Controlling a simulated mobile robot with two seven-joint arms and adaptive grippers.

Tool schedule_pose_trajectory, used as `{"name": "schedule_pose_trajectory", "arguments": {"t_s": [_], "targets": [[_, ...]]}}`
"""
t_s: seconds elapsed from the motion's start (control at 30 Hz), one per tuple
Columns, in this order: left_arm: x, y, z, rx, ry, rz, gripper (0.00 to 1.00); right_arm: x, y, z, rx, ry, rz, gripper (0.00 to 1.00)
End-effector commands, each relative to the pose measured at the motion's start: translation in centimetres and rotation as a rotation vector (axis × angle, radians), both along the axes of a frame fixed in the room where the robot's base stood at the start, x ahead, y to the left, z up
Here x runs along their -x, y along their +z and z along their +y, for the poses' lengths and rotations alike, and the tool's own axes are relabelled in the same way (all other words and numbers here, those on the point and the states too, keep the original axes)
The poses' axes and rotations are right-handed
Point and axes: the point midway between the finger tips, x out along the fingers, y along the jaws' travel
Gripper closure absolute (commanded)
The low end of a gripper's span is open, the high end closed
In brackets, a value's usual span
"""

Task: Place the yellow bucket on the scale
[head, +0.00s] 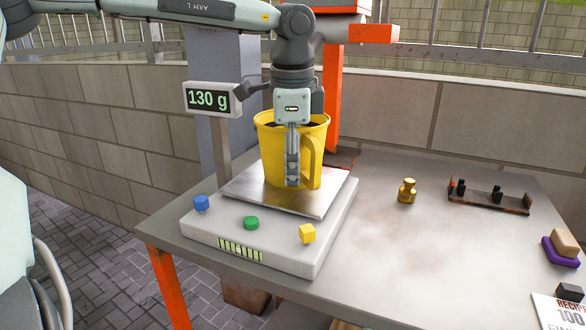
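The yellow bucket (272,160) stands upright on the metal plate of the scale (245,193), its handle towards the right. Something dark shows inside its rim. The scale's display (208,98) reads 130 g. My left gripper (291,165) points down over the bucket. One long finger runs down in front of the bucket's near wall, beside the handle. Other finger parts show at the upper left and right of the palm. Whether the fingers grip the bucket is unclear. My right gripper is out of view.
Small blue (201,203), green (251,223) and yellow (307,234) pieces sit on the scale's front body. A brass weight (407,191) and a wooden rack (490,198) stand to the right. The table's middle right is clear.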

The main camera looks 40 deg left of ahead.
Motion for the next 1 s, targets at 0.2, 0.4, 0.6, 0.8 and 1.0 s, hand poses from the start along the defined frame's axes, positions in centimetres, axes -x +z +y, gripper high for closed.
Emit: {"name": "schedule_pose_trajectory", "arguments": {"t_s": [0.2,0.4,0.6,0.8,1.0], "targets": [[0.0,0.0,0.0,0.0,0.0,0.0,0.59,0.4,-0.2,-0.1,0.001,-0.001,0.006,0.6],[0.0,1.1,-0.1,-0.001,0.0,-0.004,0.59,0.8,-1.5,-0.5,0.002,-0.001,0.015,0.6],[0.4,5.5,-0.3,-0.003,0.001,-0.006,0.59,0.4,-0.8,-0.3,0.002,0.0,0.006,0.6],[0.9,9.5,-0.6,-0.002,0.0,-0.003,0.59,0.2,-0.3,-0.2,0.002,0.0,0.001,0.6],[1.1,11.8,-0.8,-0.001,-0.001,-0.001,0.59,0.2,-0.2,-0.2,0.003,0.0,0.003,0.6]]}}
